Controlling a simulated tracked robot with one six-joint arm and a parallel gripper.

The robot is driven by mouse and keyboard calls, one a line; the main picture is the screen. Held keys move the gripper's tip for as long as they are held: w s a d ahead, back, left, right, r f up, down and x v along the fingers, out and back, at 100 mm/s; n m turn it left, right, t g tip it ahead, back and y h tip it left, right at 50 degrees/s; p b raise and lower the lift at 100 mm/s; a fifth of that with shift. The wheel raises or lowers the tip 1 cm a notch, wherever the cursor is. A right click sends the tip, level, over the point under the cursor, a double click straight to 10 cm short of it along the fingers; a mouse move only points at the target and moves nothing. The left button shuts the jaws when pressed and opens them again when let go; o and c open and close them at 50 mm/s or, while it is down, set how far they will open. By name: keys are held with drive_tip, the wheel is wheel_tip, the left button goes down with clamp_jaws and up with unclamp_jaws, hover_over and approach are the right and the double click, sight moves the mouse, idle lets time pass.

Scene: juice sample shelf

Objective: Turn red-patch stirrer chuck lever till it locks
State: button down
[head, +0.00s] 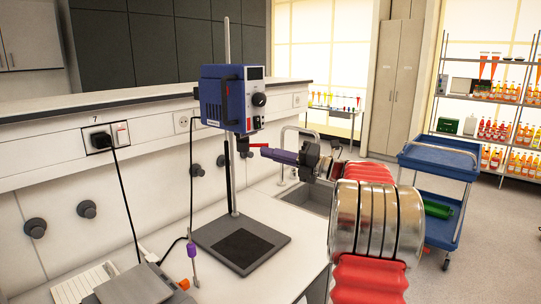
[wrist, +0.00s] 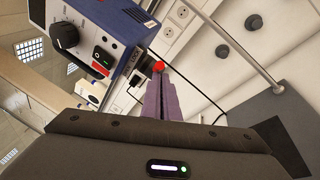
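The blue stirrer (head: 223,98) is clamped on an upright rod above the bench. My gripper (head: 264,153) has purple fingers, close together, reaching left to the lever. Their tips (wrist: 159,74) are at the red end. I cannot tell whether they pinch it or only touch it.
The stirrer's dark base plate (head: 240,248) stands on the white bench below. A sink (head: 308,199) with a bent tap is behind my arm. A blue cart (head: 437,160) is at the right.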

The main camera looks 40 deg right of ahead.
drive_tip(key=shift+d+r, duration=0.2)
drive_tip(key=a+f+v, duration=0.1)
drive_tip(key=f+v, duration=0.1)
drive_tip(key=v, duration=0.9)
drive_tip(key=shift+s, duration=0.35)
drive_tip(key=shift+a+f, duration=0.1)
drive_tip(key=shift+f, duration=0.05)
idle(0.5)
